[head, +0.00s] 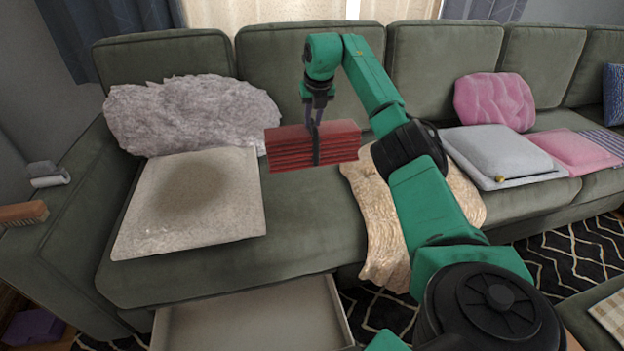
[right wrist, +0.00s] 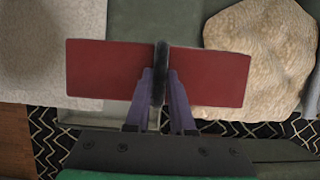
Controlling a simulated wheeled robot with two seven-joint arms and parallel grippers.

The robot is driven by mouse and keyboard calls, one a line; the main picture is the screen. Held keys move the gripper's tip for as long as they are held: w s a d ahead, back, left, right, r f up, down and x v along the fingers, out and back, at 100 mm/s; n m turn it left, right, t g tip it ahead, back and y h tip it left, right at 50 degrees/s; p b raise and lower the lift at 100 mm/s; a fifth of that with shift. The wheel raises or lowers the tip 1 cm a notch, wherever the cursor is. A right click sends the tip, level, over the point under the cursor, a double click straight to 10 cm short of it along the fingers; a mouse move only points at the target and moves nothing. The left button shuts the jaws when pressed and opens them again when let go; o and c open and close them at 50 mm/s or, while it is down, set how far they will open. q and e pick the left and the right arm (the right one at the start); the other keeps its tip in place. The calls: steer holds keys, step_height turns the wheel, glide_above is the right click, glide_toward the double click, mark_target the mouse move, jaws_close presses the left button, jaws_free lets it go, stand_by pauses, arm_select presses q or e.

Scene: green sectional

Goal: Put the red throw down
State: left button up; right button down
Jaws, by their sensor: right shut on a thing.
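The red throw (head: 290,150) is a folded, layered red block with a dark band around its middle. My right gripper (head: 315,128) is shut on it at the band and holds it over the green sofa seat (head: 305,215). In the right wrist view the throw (right wrist: 110,70) spreads out on both sides of the gripper (right wrist: 160,78). Whether the throw's underside touches the seat I cannot tell. My left gripper is not in view.
A beige square cushion (head: 195,200) lies left and a fluffy grey pillow (head: 190,112) behind it. A cream knitted throw (head: 375,215) drapes over the seat edge. A grey cushion (head: 500,155) lies right. Bare seat shows between the beige cushion and cream throw. An open drawer (head: 250,320) is in front.

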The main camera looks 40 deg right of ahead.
mark_target(316, 163)
step_height(316, 163, down, 3)
steer(key=shift+r+b, duration=0.2)
steer(key=shift+b, duration=0.55)
step_height(316, 163, down, 9)
steer(key=shift+r+b, duration=0.1)
steer(key=shift+b, duration=1.15)
step_height(316, 163, down, 11)
steer(key=b, duration=0.2)
steer(key=shift+r, duration=0.15)
steer(key=c, duration=0.8)
jaws_free()
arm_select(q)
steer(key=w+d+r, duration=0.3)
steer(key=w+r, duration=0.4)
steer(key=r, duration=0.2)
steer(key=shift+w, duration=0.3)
arm_select(e)
steer(key=shift+o, duration=0.2)
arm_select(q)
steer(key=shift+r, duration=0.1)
arm_select(e)
steer(key=shift+r, duration=0.15)
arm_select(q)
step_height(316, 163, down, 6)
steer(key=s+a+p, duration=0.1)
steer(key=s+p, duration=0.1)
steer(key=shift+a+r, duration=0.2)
arm_select(e)
steer(key=v, duration=1.2)
steer(key=shift+s, duration=0.1)
